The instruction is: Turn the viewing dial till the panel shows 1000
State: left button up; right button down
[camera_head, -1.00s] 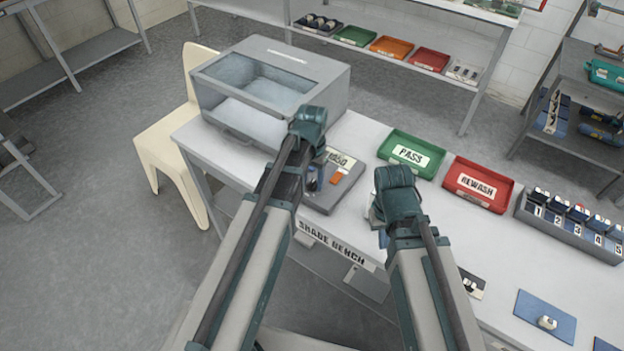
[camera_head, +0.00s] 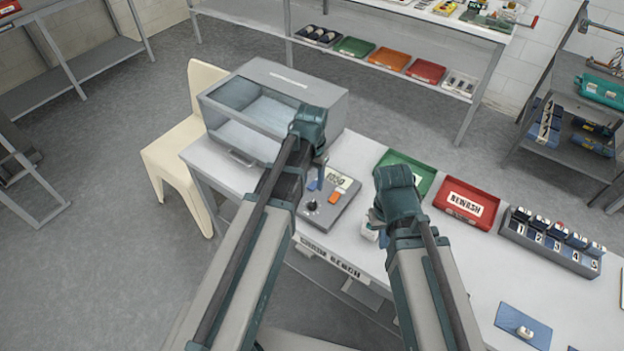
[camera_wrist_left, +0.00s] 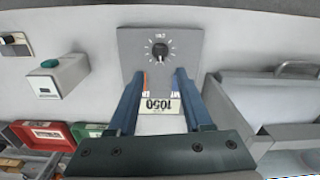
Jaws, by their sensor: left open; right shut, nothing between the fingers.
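The grey panel box (camera_head: 345,212) lies on the bench with a round black dial (camera_head: 311,206) near its front edge. Its display (camera_head: 337,180) appears to read 1050, and the display in the left wrist view (camera_wrist_left: 158,105) reads 1050 upside down. The dial also shows in the left wrist view (camera_wrist_left: 160,51), ringed by white marks. My left gripper (camera_wrist_left: 162,74) is open and empty, its fingers over the display side of the box and its tips short of the dial, apart from it. My right gripper (camera_head: 378,217) is shut to the right of the box; its fingertips are mostly hidden.
A grey glass-topped cabinet (camera_head: 300,83) stands behind left on the bench. A green tray (camera_head: 421,170), a red REWASH tray (camera_head: 466,203) and a numbered rack (camera_head: 550,243) are to the right. A white block with a green button (camera_wrist_left: 62,76) sits beside the panel box.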

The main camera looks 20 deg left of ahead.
pick_arm(q)
notch_tip(320, 180, up, 4)
jog(key=p, duration=0.2)
jog(key=shift+p, duration=0.4)
pick_arm(e)
notch_tip(320, 180, up, 4)
pick_arm(q)
jog(key=shift+s+d+f, duration=0.1)
jog(key=s+d+m+y, duration=0.1)
jog(key=s+d, duration=0.9)
jog(key=s, duration=0.4)
jog(key=shift+f+b, duration=0.15)
jog(key=shift+b, duration=0.15)
pick_arm(e)
jog(key=shift+f, duration=0.3)
pick_arm(q)
jog(key=shift+s+a, duration=0.1)
pick_arm(e)
jog(key=shift+a, duration=0.1)
